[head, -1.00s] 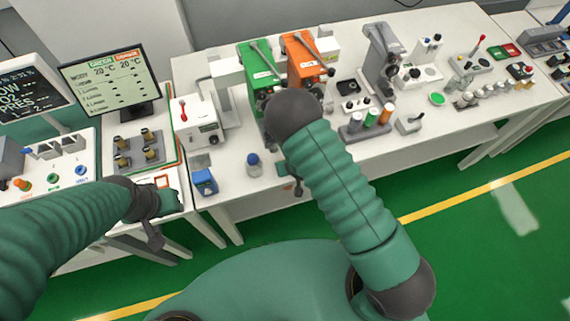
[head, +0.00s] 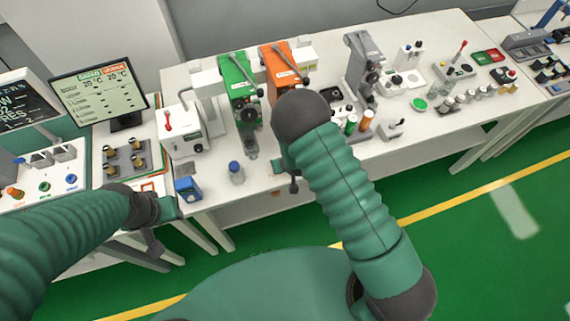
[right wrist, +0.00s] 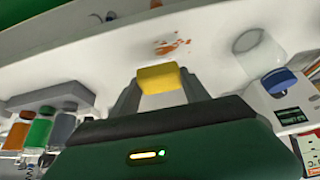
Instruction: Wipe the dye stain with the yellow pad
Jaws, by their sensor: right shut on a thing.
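The dye stain is a set of orange-red smears (right wrist: 172,46) on the white table top, seen in the right wrist view. The yellow pad (right wrist: 158,78) sits between the fingers of my right gripper (right wrist: 160,92), which is shut on it. In that view the stain lies just beyond the pad, with a strip of white table between them in the picture. I cannot tell the pad's height above the table. In the head view my right gripper (head: 284,167) is at the table's front edge, partly hidden by its arm. My left gripper (head: 166,208) is low at left, its fingers unclear.
A blue-capped bottle (head: 236,174) stands left of my right gripper, and a blue box (head: 187,189) is farther left. Green (head: 238,88) and orange (head: 283,68) devices stand behind. Coloured vials (right wrist: 40,132) are at left in the wrist view.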

